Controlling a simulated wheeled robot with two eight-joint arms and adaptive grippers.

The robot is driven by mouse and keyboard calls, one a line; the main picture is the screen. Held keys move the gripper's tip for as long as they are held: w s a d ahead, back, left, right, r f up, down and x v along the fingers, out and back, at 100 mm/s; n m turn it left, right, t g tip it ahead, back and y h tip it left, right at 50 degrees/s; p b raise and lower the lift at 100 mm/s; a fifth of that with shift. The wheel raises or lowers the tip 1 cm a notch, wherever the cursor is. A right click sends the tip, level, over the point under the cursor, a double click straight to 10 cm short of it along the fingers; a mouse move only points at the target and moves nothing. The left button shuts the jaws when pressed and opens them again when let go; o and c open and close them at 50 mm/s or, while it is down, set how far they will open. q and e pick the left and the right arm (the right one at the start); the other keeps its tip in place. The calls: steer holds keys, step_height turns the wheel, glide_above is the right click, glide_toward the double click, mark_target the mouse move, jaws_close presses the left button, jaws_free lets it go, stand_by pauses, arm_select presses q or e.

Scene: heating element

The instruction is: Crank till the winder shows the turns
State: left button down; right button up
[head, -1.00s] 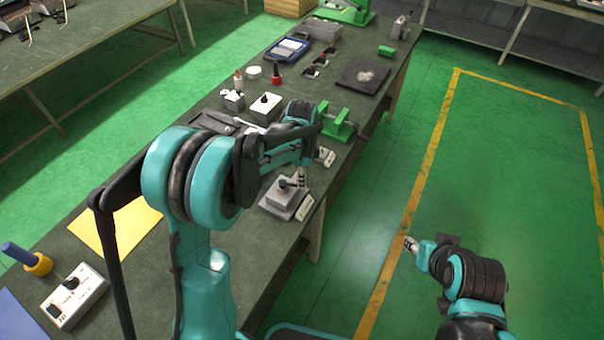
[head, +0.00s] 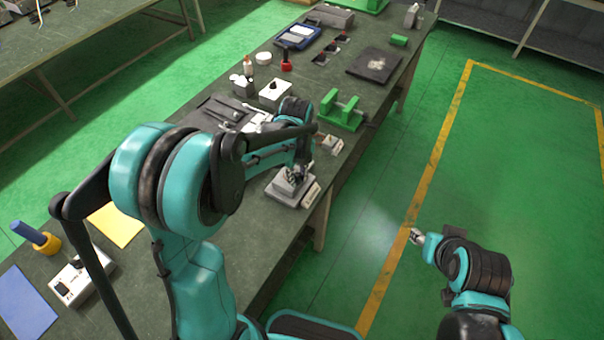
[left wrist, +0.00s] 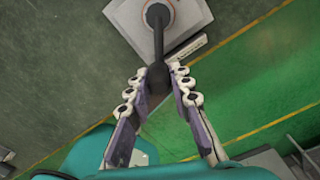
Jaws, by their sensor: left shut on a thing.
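The winder is a grey box (head: 290,189) near the right edge of the bench, with a small label plate (head: 310,194) at its side. In the left wrist view the winder (left wrist: 185,27) has a pale round dial with a red ring. A black crank arm (left wrist: 158,35) runs from the dial's centre to a dark knob (left wrist: 158,80). My left gripper (left wrist: 158,88) is shut on this knob, one finger on each side. In the head view my left gripper (head: 298,172) is over the winder and partly hides it. My right gripper (head: 415,236) is over the floor, away from the bench; its fingers are too small to judge.
A green stand (head: 342,112) and a small grey block (head: 329,144) stand just beyond the winder. A white switch box (head: 274,93), a red-and-black tool (head: 286,62) and a dark pad (head: 374,65) lie farther back. A yellow sheet (head: 117,224) lies nearer. The floor to the right is clear.

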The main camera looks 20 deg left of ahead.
arm_select(q)
steer(key=shift+s+a+m, duration=0.2)
steer(key=shift+a+m, duration=0.15)
steer(key=shift+m, duration=0.3)
steer(key=shift+s+a+m, duration=0.2)
steer(key=shift+a+m, duration=0.1)
steer(key=shift+m, duration=0.35)
steer(key=c, duration=1.3)
jaws_free()
steer(key=shift+c, duration=0.2)
steer(key=shift+r, duration=0.1)
step_height(320, 180, up, 12)
